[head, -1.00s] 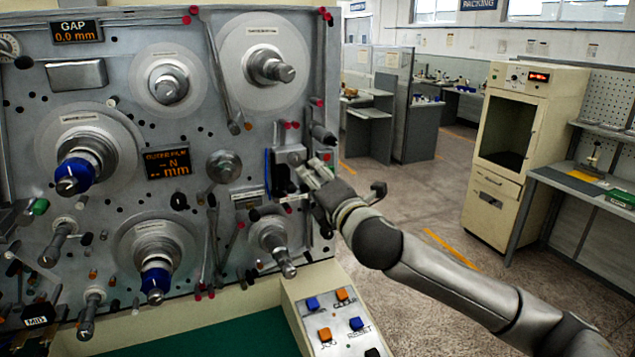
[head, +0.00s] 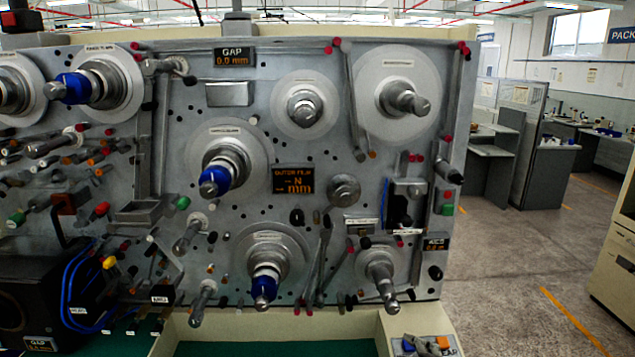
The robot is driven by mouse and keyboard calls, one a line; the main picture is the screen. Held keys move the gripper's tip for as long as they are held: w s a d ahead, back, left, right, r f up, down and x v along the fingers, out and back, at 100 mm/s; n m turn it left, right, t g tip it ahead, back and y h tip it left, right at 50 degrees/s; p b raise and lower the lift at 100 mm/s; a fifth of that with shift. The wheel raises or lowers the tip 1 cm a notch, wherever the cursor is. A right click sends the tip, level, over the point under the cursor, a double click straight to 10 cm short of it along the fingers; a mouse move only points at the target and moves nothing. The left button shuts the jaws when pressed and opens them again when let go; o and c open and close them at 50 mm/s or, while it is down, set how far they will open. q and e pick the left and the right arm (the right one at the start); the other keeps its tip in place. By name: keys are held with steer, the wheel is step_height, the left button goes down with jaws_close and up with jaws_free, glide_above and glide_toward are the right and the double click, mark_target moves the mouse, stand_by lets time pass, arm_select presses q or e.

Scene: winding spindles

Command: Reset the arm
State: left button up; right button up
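The winding machine's grey panel (head: 235,110) fills most of the head view. It carries several spindles on round discs, some with blue collars, such as the left middle spindle (head: 225,170) and the lower spindle (head: 264,280). A cream control box (head: 393,322) with a blue button (head: 408,345) and an orange button (head: 443,342) is cut off by the bottom edge. My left gripper is not in view.
A black unit with blue cables (head: 70,285) stands at the lower left. Grey workstations (head: 490,165) stand behind on the right, and a cream cabinet (head: 615,270) is at the right edge. The floor (head: 530,270) between them is clear.

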steer(key=s+d+f+m+g, duration=0.1)
steer(key=s+f+m+g, duration=0.45)
steer(key=s, duration=0.85)
steer(key=s+d+f+m+g, duration=0.25)
steer(key=s+f+m, duration=0.45)
steer(key=s+f, duration=0.55)
step_height(320, 180, down, 33)
steer(key=s+a+g+b, duration=0.1)
steer(key=s+g+b, duration=0.15)
steer(key=b, duration=0.55)
steer(key=s+d+f+b, duration=0.1)
steer(key=s+f+b, duration=0.2)
steer(key=s+f, duration=0.5)
steer(key=s+d+f+b, duration=0.2)
steer(key=s+f, duration=0.6)
steer(key=f, duration=0.6)
steer(key=shift+s+n+h+b, duration=0.35)
steer(key=shift+n+b, duration=0.1)
steer(key=shift+b, duration=0.3)
